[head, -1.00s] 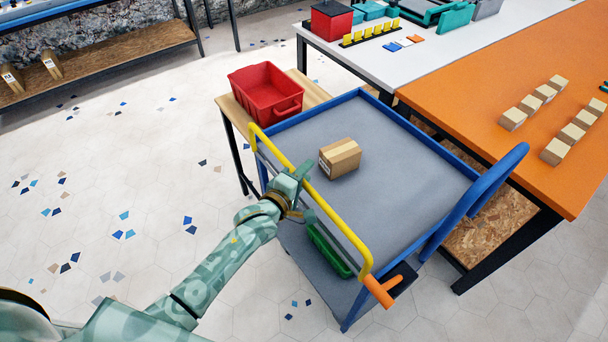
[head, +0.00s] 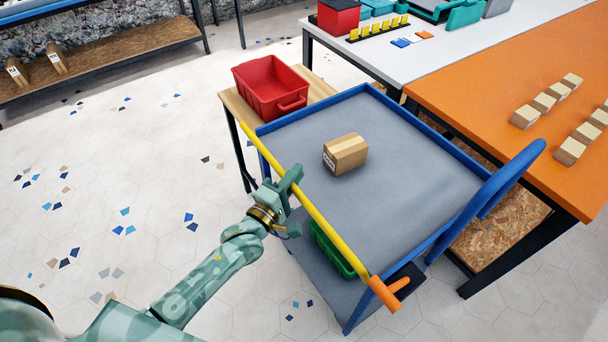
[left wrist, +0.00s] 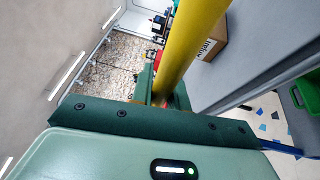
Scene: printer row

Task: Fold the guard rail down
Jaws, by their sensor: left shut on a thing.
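The yellow guard rail (head: 327,230) runs along the near left side of the blue-framed trolley (head: 400,170). It shows as a nearly straight bar, about level with the trolley's top deck. My left gripper (head: 288,182) is shut on the rail near its middle. In the left wrist view the yellow rail (left wrist: 190,45) passes between the fingers of my left gripper (left wrist: 160,92). An orange handle (head: 390,292) sits at the rail's near end. My right gripper is out of view.
A cardboard box (head: 346,153) stands on the trolley deck. A green crate (head: 331,250) is on the lower shelf. A red bin (head: 270,88) stands on a wooden table behind. An orange table (head: 500,75) is on the right. The floor at left is clear.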

